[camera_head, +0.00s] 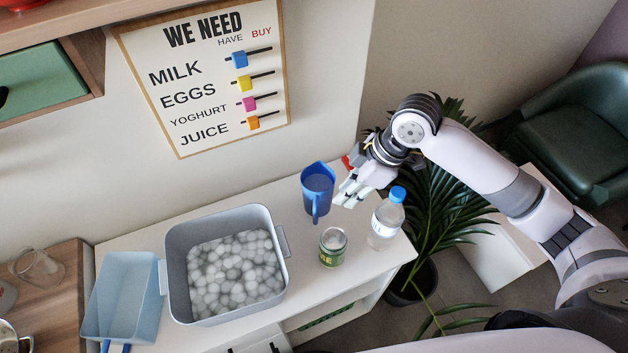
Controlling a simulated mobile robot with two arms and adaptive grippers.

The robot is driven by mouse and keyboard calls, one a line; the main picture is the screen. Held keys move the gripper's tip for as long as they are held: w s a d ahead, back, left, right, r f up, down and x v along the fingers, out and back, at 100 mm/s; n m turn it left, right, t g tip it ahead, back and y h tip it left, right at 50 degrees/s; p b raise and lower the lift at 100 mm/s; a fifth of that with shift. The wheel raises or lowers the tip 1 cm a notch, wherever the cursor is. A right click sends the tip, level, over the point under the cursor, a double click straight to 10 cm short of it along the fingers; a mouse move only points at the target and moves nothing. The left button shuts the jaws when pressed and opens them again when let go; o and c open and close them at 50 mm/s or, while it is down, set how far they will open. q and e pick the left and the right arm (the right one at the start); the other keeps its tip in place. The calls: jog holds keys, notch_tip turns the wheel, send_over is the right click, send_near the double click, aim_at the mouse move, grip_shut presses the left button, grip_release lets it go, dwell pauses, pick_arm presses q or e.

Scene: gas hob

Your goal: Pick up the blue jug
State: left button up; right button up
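The blue jug (317,187) stands upright on the white counter, against the wall side, with its handle facing the front. My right gripper (345,199) is just to the right of the jug, its fingers pointing down and left. A small gap seems to separate the fingers from the jug, though contact is hard to judge. The fingers look spread, with nothing held between them. My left gripper is not in view.
A clear bottle with a blue cap (386,218) and a green jar (333,246) stand near the jug. A grey tub (179,301) of pale balls and a light blue tray (123,293) are to the left. A plant (433,205) stands beyond the counter's right end.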

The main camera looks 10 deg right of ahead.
aim_at(317, 198)
jog(key=p+x, duration=0.1)
jog(key=x, duration=0.4)
jog(key=p+x, duration=0.1)
jog(key=x, duration=0.4)
jog(key=w+x, duration=0.1)
jog(key=x, duration=0.5)
jog(key=shift+d+f+p, duration=0.1)
jog(key=shift+p, duration=0.3)
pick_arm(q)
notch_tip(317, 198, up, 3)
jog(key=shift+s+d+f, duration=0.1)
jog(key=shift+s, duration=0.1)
pick_arm(e)
jog(key=shift+c, duration=0.6)
grip_shut()
jog(key=shift+w, duration=0.1)
